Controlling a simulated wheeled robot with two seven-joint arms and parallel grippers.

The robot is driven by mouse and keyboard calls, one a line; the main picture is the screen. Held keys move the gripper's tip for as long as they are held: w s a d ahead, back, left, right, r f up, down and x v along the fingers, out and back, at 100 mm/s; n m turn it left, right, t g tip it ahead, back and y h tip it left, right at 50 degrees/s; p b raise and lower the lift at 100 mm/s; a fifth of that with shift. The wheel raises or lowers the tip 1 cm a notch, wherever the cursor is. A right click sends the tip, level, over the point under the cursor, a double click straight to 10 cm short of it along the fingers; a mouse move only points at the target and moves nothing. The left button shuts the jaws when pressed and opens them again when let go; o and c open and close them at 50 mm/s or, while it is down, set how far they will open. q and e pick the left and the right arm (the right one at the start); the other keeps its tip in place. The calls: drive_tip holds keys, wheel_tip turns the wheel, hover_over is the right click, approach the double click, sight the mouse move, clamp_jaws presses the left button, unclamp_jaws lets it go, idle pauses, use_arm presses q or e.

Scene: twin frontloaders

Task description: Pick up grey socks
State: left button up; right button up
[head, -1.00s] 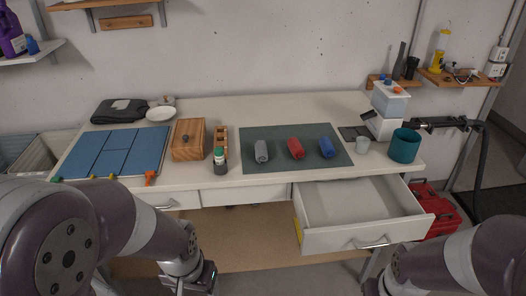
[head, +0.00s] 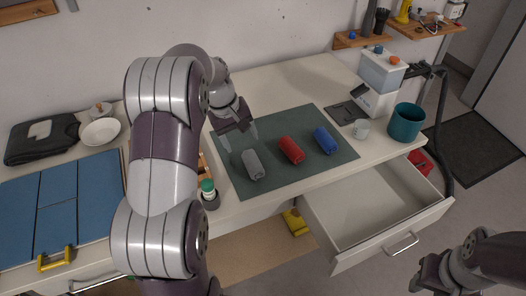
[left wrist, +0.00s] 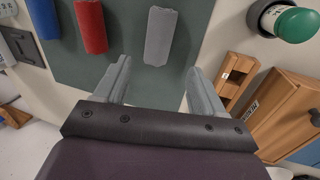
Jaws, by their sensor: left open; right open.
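The rolled grey socks (head: 253,164) lie on the dark green mat (head: 262,191), left of a red roll (head: 291,150) and a blue roll (head: 325,141). My left gripper (head: 241,138) is open and empty above the mat, just behind the grey socks in the head view. In the left wrist view the grey socks (left wrist: 160,36) lie beyond the open fingers, apart from them and roughly between their lines. My right gripper (head: 429,274) is at the lower right, away from the table, open and empty.
A green-capped bottle (head: 209,194) stands left of the mat, by a wooden box (left wrist: 283,115) largely hidden behind my left arm in the head view. A drawer (head: 376,205) stands open at the front right.

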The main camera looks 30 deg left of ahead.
sight(252, 160)
use_arm(q)
drive_tip(key=d+f, duration=0.2)
drive_tip(key=f, duration=0.1)
drive_tip(key=shift+w, duration=0.1)
drive_tip(key=f, duration=0.1)
drive_tip(key=w+f, duration=0.1)
drive_tip(key=shift+a+f+p, duration=0.15)
drive_tip(key=shift+f+p, duration=0.15)
drive_tip(key=shift+p, duration=0.05)
drive_tip(key=x, duration=0.3)
drive_tip(key=shift+s+d+f+p, duration=0.1)
drive_tip(key=shift+d+f+p, duration=0.15)
drive_tip(key=shift+f+p, duration=0.15)
drive_tip(key=shift+d+f, duration=0.1)
drive_tip(key=shift+f, duration=0.1)
drive_tip(key=c, duration=0.6)
drive_tip(key=shift+c, duration=1.2)
use_arm(e)
drive_tip(key=shift+d+r, duration=0.3)
drive_tip(key=shift+r, duration=0.45)
